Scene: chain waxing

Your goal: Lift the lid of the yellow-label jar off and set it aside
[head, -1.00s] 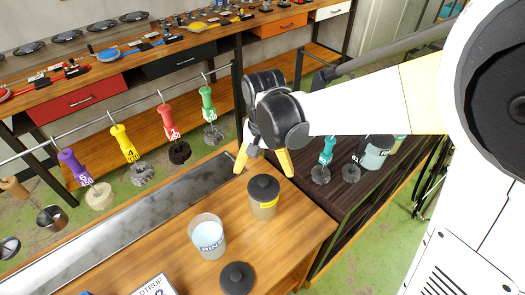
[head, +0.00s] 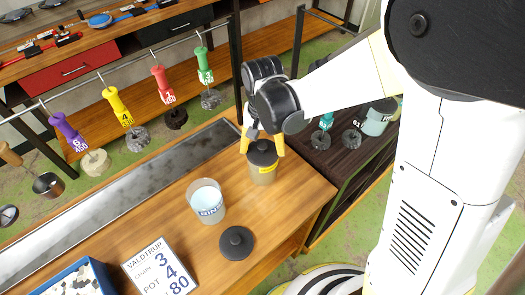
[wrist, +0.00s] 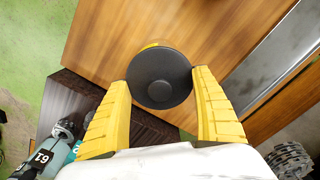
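The yellow-label jar (head: 263,178) stands upright on the wooden table with its dark lid (head: 262,153) on top. In the wrist view the round black lid (wrist: 160,78) with its central knob lies between and just beyond the tips of my yellow fingers. My gripper (head: 263,148) is open over the jar, one finger on each side of the lid; it also shows in the wrist view (wrist: 163,88). Small gaps seem to show between the fingers and the lid. Most of the jar's body is hidden by the lid in the wrist view.
An open jar (head: 206,203) marked RINSE stands left of the yellow-label jar. A loose dark lid (head: 236,243) lies on the table in front. A sign (head: 160,272) and a blue tray (head: 50,283) are at lower left. Coloured handles hang from a rail behind.

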